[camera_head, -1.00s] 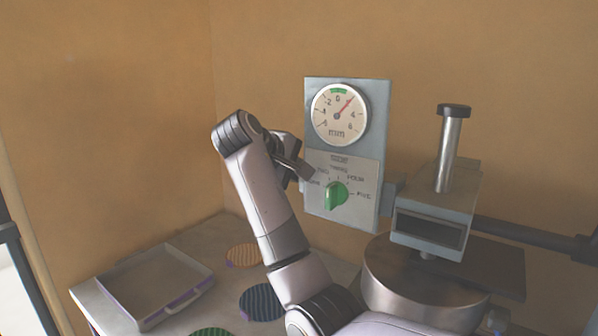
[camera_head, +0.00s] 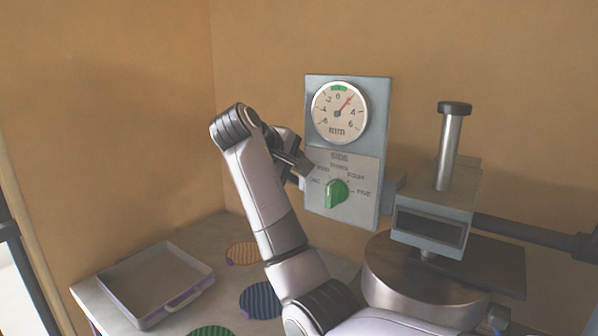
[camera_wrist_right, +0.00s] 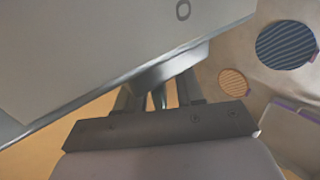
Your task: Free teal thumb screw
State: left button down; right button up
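My right arm rises through the middle of the head view, and its right gripper (camera_head: 303,166) is at the left edge of the grey gauge panel (camera_head: 345,233). In the right wrist view the two fingers (camera_wrist_right: 158,92) stand apart, with their tips hidden by the grey body above them. A narrow teal sliver (camera_wrist_right: 158,99) shows between the fingers, with orange gaps beside it. It may be part of the teal thumb screw, but I cannot tell whether the fingers touch it. No teal thumb screw shows clearly in the head view. My left gripper is out of view.
The panel carries a round dial (camera_head: 339,112) and a green selector knob (camera_head: 336,194). The press (camera_head: 434,222) with its upright post stands at the right. A shallow tray (camera_head: 150,283), an orange striped disc (camera_head: 243,254), a blue disc (camera_head: 261,300) and a green disc lie on the table.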

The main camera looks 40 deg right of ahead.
jog(key=v, duration=0.6)
jog(key=shift+a+b, duration=0.25)
jog(key=shift+b, duration=0.15)
jog(key=shift+s+r, duration=0.1)
